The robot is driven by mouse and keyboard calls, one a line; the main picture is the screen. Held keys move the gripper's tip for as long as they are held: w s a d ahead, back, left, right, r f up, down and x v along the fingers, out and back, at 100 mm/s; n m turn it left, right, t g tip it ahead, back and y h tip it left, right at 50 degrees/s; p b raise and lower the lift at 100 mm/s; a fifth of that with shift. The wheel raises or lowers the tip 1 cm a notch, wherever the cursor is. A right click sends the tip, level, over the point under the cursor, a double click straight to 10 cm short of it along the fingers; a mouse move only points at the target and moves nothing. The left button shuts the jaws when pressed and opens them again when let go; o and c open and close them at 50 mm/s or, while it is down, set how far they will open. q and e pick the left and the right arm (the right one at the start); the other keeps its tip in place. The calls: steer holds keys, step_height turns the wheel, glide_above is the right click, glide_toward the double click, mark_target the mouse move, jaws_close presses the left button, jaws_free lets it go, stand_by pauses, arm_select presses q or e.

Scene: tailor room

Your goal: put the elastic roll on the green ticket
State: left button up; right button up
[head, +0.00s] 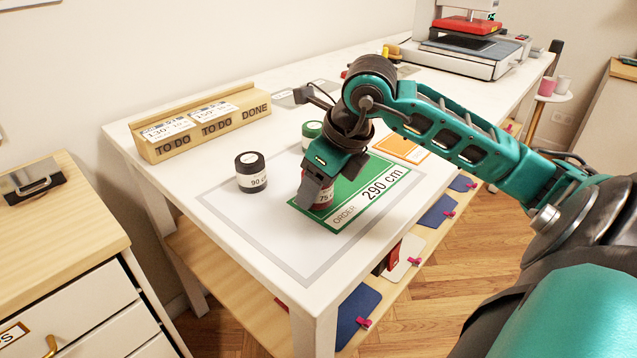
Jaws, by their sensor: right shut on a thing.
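The green ticket (345,208) lies flat on the white table and reads "ORDER 290 cm". My right gripper (318,191) is over its left part, pointing down, shut on a red elastic roll (325,200) whose white label begins with "75". The fingers and wrist hide much of this roll. I cannot tell whether its base touches the ticket. A black roll (251,172) labelled "90" stands left of the ticket. A green roll (312,131) stands behind it, partly hidden by my right gripper. My left gripper is out of view.
An orange-bordered ticket (402,149) lies behind the green one. A wooden rack (205,123) marked "TO DO" and "DONE" stands at the back left. A heat press (470,45) stands at the far end. The table's front left is clear.

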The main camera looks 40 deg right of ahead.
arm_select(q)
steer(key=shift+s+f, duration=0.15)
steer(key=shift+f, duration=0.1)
arm_select(e)
steer(key=o, duration=1)
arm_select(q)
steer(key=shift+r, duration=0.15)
arm_select(e)
steer(key=shift+o, duration=0.2)
steer(key=shift+r+p, duration=0.3)
arm_select(q)
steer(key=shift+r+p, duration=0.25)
steer(key=shift+p, duration=0.1)
arm_select(e)
steer(key=v, duration=1.1)
steer(key=shift+s+r, duration=0.2)
steer(key=shift+r, duration=0.1)
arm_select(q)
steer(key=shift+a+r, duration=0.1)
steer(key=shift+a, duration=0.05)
